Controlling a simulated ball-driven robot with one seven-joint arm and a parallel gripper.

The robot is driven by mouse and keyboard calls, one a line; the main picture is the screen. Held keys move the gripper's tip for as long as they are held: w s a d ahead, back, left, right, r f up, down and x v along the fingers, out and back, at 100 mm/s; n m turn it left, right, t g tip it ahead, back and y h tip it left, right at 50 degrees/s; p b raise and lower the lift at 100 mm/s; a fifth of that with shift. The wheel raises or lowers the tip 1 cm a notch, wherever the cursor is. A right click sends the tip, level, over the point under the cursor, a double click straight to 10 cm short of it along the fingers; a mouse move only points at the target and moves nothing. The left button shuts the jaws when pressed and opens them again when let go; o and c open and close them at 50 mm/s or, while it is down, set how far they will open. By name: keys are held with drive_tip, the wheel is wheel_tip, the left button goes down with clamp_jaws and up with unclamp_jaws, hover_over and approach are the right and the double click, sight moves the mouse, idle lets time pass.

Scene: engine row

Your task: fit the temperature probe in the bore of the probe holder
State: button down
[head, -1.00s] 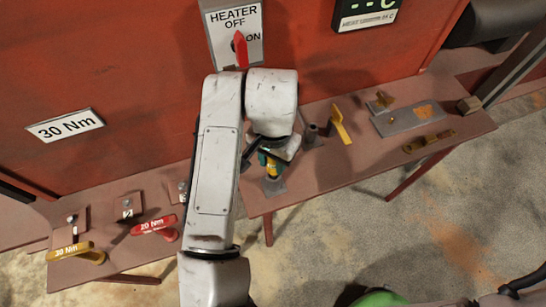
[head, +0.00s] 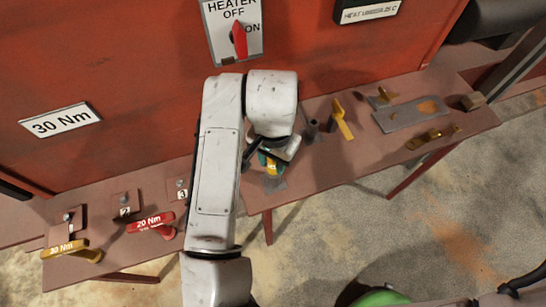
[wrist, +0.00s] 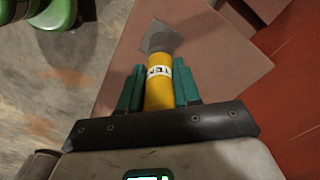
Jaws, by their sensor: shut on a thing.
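The temperature probe is a yellow cylinder with a white lettered band, seen in the wrist view (wrist: 158,92). My gripper (wrist: 160,88) is shut on it with teal fingers either side. In the head view my gripper (head: 268,164) is partly hidden by my arm, with a little yellow showing.
A yellow lever (head: 342,120) stands close right of the tube. A grey plate (head: 412,114) and brass piece (head: 432,138) lie farther right on the bench (head: 350,155). Red (head: 152,222) and yellow (head: 72,250) torque handles are at left. The red wall rises behind.

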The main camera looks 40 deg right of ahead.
drive_tip(key=shift+f+b, duration=0.4)
drive_tip(key=shift+f, duration=0.2)
drive_tip(key=c, duration=0.7)
unclamp_jaws()
drive_tip(key=shift+r, duration=0.1)
wheel_tip(320, 180, up, 11)
drive_tip(key=shift+f, duration=0.15)
